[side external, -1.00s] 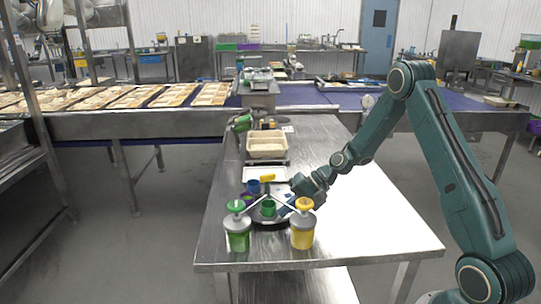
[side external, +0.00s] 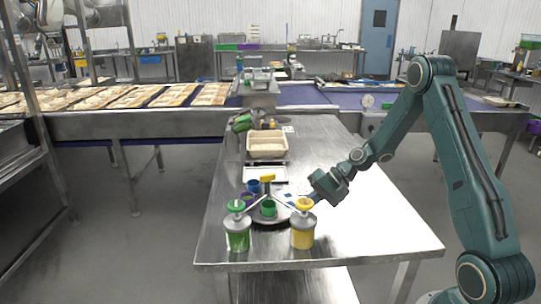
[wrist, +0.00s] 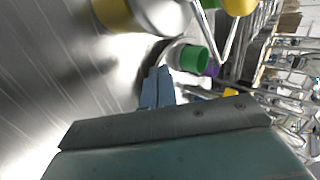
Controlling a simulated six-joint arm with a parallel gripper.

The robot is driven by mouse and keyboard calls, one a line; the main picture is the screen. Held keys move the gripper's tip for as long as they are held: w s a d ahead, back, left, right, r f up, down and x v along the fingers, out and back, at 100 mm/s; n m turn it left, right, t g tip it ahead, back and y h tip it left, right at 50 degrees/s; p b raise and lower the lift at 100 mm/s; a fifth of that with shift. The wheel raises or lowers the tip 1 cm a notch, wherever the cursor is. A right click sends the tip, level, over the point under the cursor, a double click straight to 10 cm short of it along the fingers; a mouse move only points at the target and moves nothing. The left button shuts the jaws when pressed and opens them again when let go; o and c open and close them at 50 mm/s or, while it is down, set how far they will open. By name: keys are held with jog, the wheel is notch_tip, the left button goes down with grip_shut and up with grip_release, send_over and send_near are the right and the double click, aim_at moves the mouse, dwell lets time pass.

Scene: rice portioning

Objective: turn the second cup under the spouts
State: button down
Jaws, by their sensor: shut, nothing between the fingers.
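A dark round turntable (side external: 257,219) holds a green cup (side external: 268,209), a blue cup (side external: 253,186) and a purple cup (side external: 247,197). The green cup is at the front, close to the two spout ends; exact alignment is hard to tell. A yellow piece (side external: 267,178) stands up at the turntable's back. The wrist view also shows the green cup (wrist: 191,59) with the purple cup (wrist: 213,70) behind it. My gripper (side external: 288,197) is right of the turntable, apart from the cups. Its blue fingers (wrist: 158,72) are together and empty in the wrist view.
A green pump dispenser (side external: 238,239) stands front left of the turntable and a yellow one (side external: 302,239) front right, both with thin spouts reaching inward. A white tray (side external: 265,174) and a beige bin (side external: 267,151) lie behind. The steel table's right side (side external: 375,225) is clear.

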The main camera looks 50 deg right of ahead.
jog(key=v, duration=0.8)
jog(key=shift+s, duration=0.3)
jog(key=shift+a+r, duration=0.1)
jog(key=shift+a, duration=0.1)
jog(key=s+a+r+n+g+h, duration=0.2)
jog(key=s+a+r+n+h, duration=0.45)
jog(key=s+a+r, duration=0.75)
jog(key=s+a+r+n+t, duration=0.1)
jog(key=s+a+r, duration=0.1)
jog(key=s, duration=0.5)
jog(key=shift+s+n, duration=0.3)
jog(key=shift+n, duration=0.05)
